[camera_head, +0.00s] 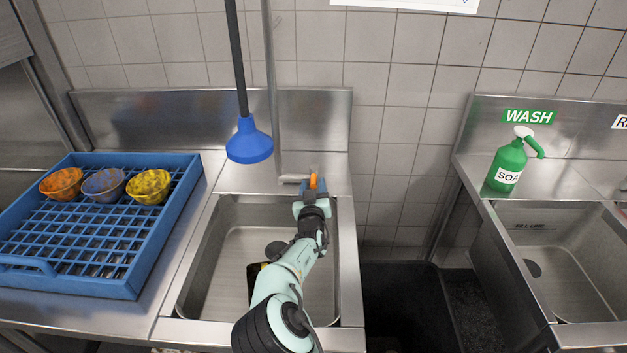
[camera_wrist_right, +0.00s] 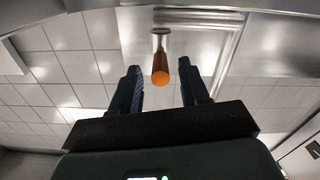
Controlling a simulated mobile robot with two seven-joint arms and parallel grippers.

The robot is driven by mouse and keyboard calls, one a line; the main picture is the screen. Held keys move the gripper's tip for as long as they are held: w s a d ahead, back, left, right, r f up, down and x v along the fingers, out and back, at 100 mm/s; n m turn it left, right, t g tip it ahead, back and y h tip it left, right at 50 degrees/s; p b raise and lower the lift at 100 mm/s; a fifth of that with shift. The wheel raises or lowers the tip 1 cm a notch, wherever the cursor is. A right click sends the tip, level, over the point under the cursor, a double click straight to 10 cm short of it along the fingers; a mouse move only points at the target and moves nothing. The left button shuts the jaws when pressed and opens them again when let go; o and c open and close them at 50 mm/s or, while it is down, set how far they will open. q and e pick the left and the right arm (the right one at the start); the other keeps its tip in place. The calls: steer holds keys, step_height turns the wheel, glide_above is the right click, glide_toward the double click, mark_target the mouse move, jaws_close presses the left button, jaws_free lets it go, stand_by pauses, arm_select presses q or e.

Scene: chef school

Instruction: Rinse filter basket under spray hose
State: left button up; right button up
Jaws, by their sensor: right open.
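The blue spray head (camera_head: 249,140) hangs on a black hose (camera_head: 237,60) above the back left of the left sink (camera_head: 222,260). My right gripper (camera_head: 313,189) is over the back of this sink, at an orange-tipped faucet handle (camera_head: 315,182). In the right wrist view the fingers (camera_wrist_right: 158,66) are open, with the orange tip (camera_wrist_right: 160,78) between them and gaps on both sides. A dark object with a yellow edge (camera_head: 253,282) lies in the sink, partly hidden by my right arm. I cannot tell whether it is the filter basket. My left gripper is out of view.
A blue dish rack (camera_head: 80,287) with three small patterned bowls stands on the left counter. A green soap bottle (camera_head: 508,163) stands by the right sink (camera_head: 570,260). A dark bin-like opening (camera_head: 405,300) lies between the sinks.

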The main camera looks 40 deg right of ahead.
mark_target(314, 173)
steer(key=shift+x, duration=1.75)
steer(key=shift+a, duration=0.1)
jaws_close()
steer(key=shift+s+d+f+n+t+y+b, duration=0.1)
steer(key=shift+s+d+n+t+y+b, duration=0.2)
steer(key=shift+d+y+b, duration=0.1)
steer(key=shift+n+t+y+b, duration=0.3)
steer(key=shift+n+y+b, duration=0.15)
steer(key=shift+n+y, duration=0.05)
jaws_free()
